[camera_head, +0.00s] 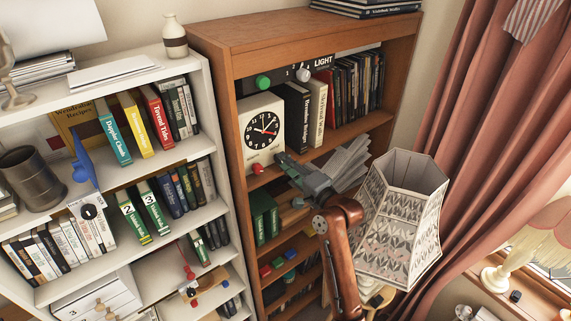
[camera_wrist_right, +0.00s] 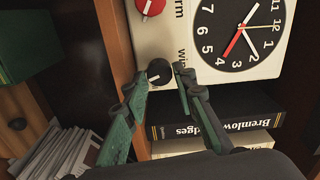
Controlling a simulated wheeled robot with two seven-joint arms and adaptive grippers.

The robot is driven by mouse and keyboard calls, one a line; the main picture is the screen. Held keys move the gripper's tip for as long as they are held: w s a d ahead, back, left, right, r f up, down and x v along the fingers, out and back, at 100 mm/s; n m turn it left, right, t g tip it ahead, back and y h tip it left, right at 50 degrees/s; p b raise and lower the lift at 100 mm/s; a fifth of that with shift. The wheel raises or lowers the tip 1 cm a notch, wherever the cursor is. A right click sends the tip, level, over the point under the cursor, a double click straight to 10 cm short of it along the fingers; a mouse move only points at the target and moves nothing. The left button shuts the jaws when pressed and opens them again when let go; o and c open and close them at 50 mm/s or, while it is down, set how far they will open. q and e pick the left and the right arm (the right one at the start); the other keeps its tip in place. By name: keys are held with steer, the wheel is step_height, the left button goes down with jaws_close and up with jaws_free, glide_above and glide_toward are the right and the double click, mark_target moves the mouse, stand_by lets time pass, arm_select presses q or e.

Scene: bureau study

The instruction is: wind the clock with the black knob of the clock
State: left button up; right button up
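The white clock (camera_head: 262,132) with a black dial stands on a shelf of the brown bookcase. Its black knob (camera_wrist_right: 159,72), labelled with partly hidden lettering, shows in the right wrist view, where the clock appears turned over. My right gripper (camera_wrist_right: 161,76) is partly open, one fingertip on each side of the black knob, close to it. I cannot tell whether the fingers touch it. In the head view the right gripper (camera_head: 284,163) is at the clock's lower right corner and hides the black knob. My left gripper is not in view.
The clock's red knob (camera_head: 257,168) is at its lower left. Black and white books (camera_head: 297,115) stand close to the clock's right. A dark green box (camera_head: 264,217) is on the shelf below. A patterned lampshade (camera_head: 400,220) stands right of my right arm.

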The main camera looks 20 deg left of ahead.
steer(key=o, duration=0.3)
steer(key=shift+v, duration=3.95)
